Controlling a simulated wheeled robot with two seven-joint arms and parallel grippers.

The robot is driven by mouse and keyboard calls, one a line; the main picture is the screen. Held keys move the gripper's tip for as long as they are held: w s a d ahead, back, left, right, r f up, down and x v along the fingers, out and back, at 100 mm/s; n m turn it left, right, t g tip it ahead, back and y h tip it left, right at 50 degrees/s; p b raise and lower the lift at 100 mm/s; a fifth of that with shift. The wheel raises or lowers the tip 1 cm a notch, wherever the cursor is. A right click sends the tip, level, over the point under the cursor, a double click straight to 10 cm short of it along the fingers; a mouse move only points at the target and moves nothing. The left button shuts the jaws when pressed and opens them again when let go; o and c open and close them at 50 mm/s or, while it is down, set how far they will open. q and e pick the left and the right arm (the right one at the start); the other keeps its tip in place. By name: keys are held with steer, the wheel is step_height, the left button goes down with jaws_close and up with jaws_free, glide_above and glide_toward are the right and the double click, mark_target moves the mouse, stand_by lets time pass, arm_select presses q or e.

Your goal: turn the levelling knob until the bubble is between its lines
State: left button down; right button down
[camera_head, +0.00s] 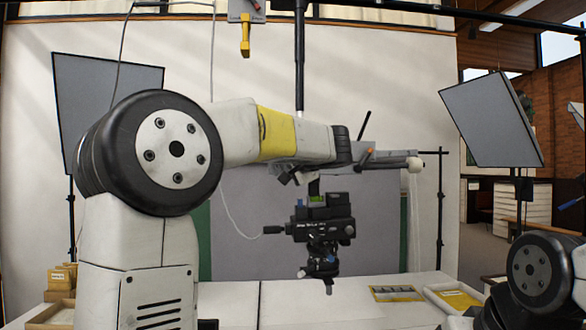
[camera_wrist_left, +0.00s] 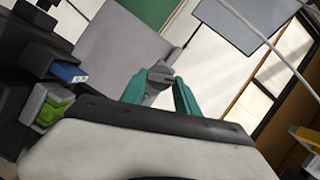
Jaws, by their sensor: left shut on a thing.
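A black camera-like device (camera_head: 322,228) hangs on its mount in the middle of the head view. A small green level vial (camera_head: 316,200) sits on top of it. The vial also shows at the left of the left wrist view (camera_wrist_left: 50,108), beside a blue block (camera_wrist_left: 68,72). I cannot make out the bubble or its lines. My left gripper (camera_wrist_left: 162,90) has teal fingers closed on a small grey piece (camera_wrist_left: 160,78), apparently the knob. In the head view my left arm hides the fingers. My right gripper is out of view; only part of its arm shows at lower right.
Grey panels (camera_head: 490,118) on stands flank the device at both sides. A white worktop (camera_head: 300,300) lies below it, with a yellow-edged tray (camera_head: 455,298) on the right and small boxes (camera_head: 62,278) on the left. A thin cable (camera_head: 232,218) loops to the device.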

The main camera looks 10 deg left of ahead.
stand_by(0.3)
arm_select(q)
steer(key=c, duration=0.9)
jaws_free()
steer(key=v, duration=0.8)
steer(key=shift+w, duration=0.1)
